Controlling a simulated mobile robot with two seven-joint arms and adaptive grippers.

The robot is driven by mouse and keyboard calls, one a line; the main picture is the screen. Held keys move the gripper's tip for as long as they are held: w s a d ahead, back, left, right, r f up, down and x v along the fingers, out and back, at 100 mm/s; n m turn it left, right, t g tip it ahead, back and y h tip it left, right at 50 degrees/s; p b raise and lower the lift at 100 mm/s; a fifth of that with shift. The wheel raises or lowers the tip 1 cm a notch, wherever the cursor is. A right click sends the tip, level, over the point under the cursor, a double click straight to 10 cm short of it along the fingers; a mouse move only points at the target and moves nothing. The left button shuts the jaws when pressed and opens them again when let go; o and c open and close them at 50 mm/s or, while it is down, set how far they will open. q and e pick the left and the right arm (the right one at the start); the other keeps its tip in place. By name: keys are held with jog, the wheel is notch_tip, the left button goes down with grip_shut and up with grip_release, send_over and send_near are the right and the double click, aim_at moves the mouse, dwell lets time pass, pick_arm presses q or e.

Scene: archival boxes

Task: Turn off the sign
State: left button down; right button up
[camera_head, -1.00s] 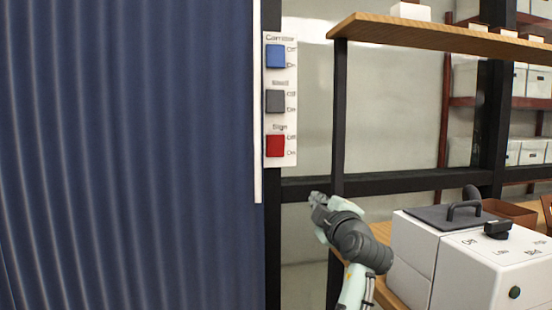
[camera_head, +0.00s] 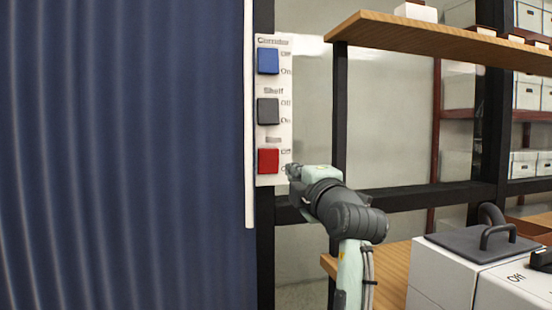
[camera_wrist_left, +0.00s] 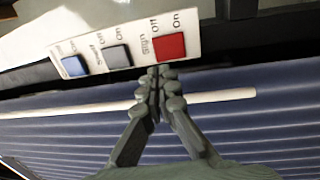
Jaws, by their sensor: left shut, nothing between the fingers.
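The white switch panel (camera_head: 274,135) is mounted upright on a dark post beside the blue curtain. Its lowest switch is the red sign switch (camera_head: 268,161), with Off above and On below. The red switch also shows in the left wrist view (camera_wrist_left: 170,46), next to the word Sign. I cannot tell which way it is tipped. My left gripper (camera_head: 292,171) is shut and empty, with its fingertips close to the panel's lower right edge. In the left wrist view its closed fingertips (camera_wrist_left: 161,72) appear just below the red switch; contact cannot be told.
A blue switch (camera_head: 268,61) and a dark grey switch (camera_head: 268,111) sit above the red one. The blue curtain (camera_head: 120,150) fills the left side. A wooden shelf (camera_head: 440,40) and a white box with a dark handled lid (camera_head: 450,280) stand at right.

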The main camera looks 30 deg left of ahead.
aim_at(273, 154)
pick_arm(q)
jog(key=p+x, duration=0.3)
jog(key=x, duration=0.9)
jog(key=shift+a+r, duration=0.15)
jog(key=shift+w+a, duration=0.5)
jog(key=shift+w, duration=0.05)
pick_arm(e)
jog(key=s+a+x, duration=0.1)
jog(key=x, duration=0.6)
jog(key=shift+a+f, duration=0.25)
jog(key=shift+f, duration=0.3)
jog(key=shift+s, duration=0.1)
pick_arm(q)
jog(key=shift+w+a+b, duration=0.2)
jog(key=shift+a+b, duration=0.05)
jog(key=shift+b, duration=0.3)
jog(key=shift+r, duration=0.1)
pick_arm(e)
notch_tip(273, 154, up, 2)
jog(key=shift+d+r, duration=0.1)
jog(key=shift+r, duration=0.15)
